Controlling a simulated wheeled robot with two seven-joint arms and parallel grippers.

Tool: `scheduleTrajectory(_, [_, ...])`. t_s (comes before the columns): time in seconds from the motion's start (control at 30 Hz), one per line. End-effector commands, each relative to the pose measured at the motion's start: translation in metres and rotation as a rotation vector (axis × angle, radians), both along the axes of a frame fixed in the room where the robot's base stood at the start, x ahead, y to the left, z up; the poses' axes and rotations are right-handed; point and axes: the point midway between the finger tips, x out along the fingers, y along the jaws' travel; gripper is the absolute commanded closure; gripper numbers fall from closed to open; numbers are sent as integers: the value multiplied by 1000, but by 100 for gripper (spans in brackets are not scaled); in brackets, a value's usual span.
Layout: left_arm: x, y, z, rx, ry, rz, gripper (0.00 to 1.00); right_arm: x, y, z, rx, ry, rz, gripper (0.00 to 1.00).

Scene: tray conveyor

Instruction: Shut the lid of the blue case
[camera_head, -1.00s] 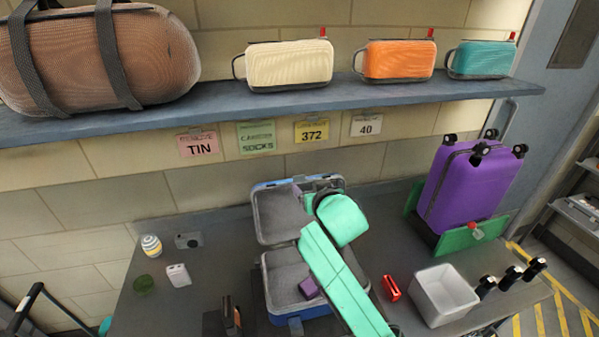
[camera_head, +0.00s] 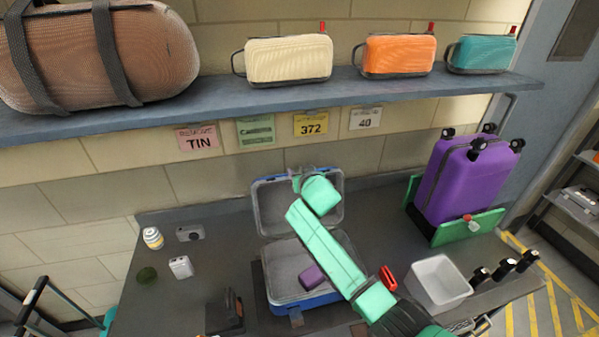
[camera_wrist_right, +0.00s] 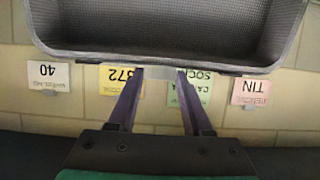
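The blue case (camera_head: 300,303) stands open on the dark table, its grey inside facing up. Its lid (camera_head: 270,210) is raised at the back, near the wall. A small purple item (camera_head: 312,277) lies in the case's base. My right arm crosses in front of the case, partly hiding base and lid. My right gripper (camera_wrist_right: 158,73) is open; in the right wrist view its fingertips are apart at the rim of the grey lid (camera_wrist_right: 165,35). Whether they touch it, I cannot tell. In the head view this gripper is mostly hidden behind its wrist. My left gripper is not in view.
A white bin (camera_head: 440,284) and a red item (camera_head: 388,278) are right of the case. A purple suitcase (camera_head: 466,180) stands behind them. A can (camera_head: 153,238) and a white item (camera_head: 181,267) are left. A shelf (camera_head: 380,101) with bags hangs above.

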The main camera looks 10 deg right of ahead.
Motion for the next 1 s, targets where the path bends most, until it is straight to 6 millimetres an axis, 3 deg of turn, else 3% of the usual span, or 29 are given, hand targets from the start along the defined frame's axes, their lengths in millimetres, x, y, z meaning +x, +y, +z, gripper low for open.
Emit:
scheduleTrajectory(0.03, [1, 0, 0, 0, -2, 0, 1, 0, 0, 0, 0, 1, 1, 93])
scheduleTrajectory(0.07, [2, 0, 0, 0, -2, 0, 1, 0, 0, -1, 0, 1, 1, 100])
scheduleTrajectory(1.0, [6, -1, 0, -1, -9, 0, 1, 0, 0, -1, 0, 2, 0, 100])
